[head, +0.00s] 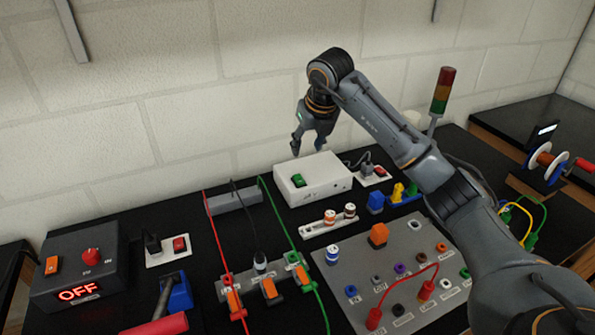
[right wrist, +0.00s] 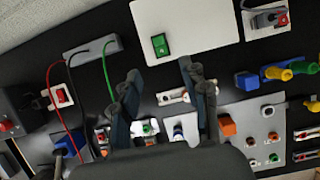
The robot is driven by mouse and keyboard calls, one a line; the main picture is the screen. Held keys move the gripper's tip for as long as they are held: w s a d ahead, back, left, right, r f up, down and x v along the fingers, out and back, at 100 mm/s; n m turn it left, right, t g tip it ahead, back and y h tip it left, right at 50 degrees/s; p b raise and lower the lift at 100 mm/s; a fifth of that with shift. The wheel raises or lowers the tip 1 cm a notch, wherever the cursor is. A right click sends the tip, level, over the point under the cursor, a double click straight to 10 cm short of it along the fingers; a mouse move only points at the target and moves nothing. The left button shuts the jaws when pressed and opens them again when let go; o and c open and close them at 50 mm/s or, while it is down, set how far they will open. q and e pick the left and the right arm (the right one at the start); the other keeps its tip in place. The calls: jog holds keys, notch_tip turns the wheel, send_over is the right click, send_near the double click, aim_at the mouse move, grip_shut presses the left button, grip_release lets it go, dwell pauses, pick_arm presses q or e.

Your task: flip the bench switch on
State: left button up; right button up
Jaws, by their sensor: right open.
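A white box (head: 318,176) with a green rocker switch (head: 298,181) sits at the back middle of the black bench. I cannot tell for certain that this rocker is the bench switch. In the right wrist view, the green rocker (right wrist: 160,45) lies just beyond the fingertips, and the white box (right wrist: 205,22) fills the top middle. My right gripper (head: 308,147) hangs above the white box, apart from it. Its two fingers are spread and empty, as the right wrist view also shows (right wrist: 160,70). My left gripper is not in view.
A dark supply box (head: 75,275) reading OFF stands at left, near a socket plate with a red switch (head: 179,244). Another red switch (head: 380,171) is right of the white box. Red and green cables, a grey panel (head: 340,280) and a signal tower (head: 441,90) crowd the bench.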

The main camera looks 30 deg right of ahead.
aim_at(297, 176)
jog(key=p+x, duration=0.1)
jog(key=x, duration=0.5)
jog(key=p+x, duration=0.2)
jog(key=x, duration=0.5)
jog(key=shift+s+a, duration=0.1)
jog(key=shift+a, duration=0.05)
jog(key=shift+c, duration=0.2)
